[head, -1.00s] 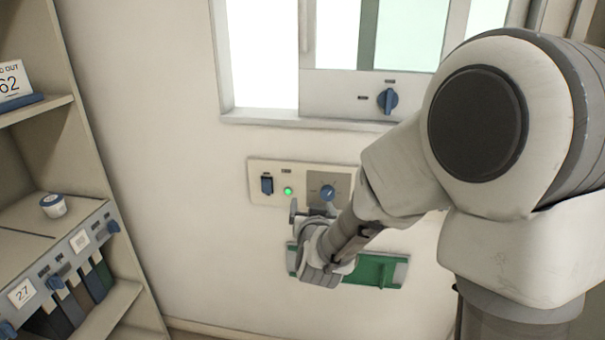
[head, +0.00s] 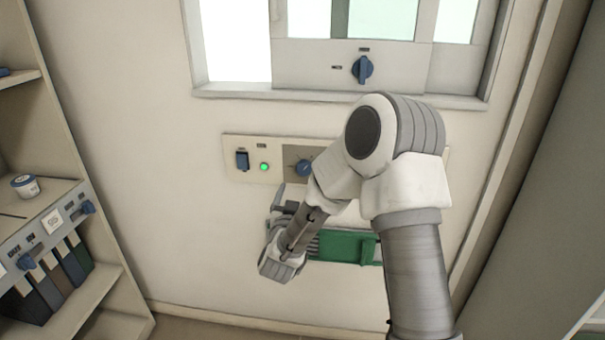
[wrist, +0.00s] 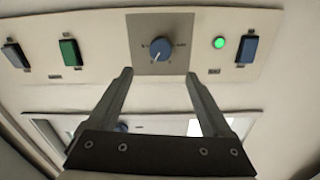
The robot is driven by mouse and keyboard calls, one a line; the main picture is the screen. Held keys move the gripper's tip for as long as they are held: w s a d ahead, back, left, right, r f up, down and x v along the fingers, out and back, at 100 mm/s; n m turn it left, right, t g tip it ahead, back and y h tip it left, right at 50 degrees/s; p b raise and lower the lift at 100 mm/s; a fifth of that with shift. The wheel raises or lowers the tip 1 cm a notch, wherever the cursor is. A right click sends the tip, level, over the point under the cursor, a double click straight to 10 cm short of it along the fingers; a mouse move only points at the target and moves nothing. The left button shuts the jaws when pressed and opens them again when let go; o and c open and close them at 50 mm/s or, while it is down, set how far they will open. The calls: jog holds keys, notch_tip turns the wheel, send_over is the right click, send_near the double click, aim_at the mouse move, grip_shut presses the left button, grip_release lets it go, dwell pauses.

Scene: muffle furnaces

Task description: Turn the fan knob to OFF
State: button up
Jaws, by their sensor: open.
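A blue round knob (head: 303,167) sits on a grey square plate of the lower wall panel. In the wrist view this knob (wrist: 160,50) lies just beyond and between my fingertips, with clear space around it. A second blue knob (head: 362,69), with a raised grip, is on the upper panel under the window. The labels are too small to read, so I cannot tell which knob is the fan's or its setting. My gripper (wrist: 159,76) is open and empty, apart from the lower knob. In the head view my gripper (head: 287,207) is below and left of that knob.
A green light (head: 264,167) and a dark blue switch (head: 242,160) are left of the lower knob. A green switch (wrist: 70,53) also shows in the wrist view. A green-fronted holder (head: 345,246) is below the panel. A shelf unit (head: 55,215) stands at left.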

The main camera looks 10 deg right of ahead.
aim_at(303, 169)
jog(key=x, duration=1)
jog(key=shift+w+b, duration=0.3)
grip_shut()
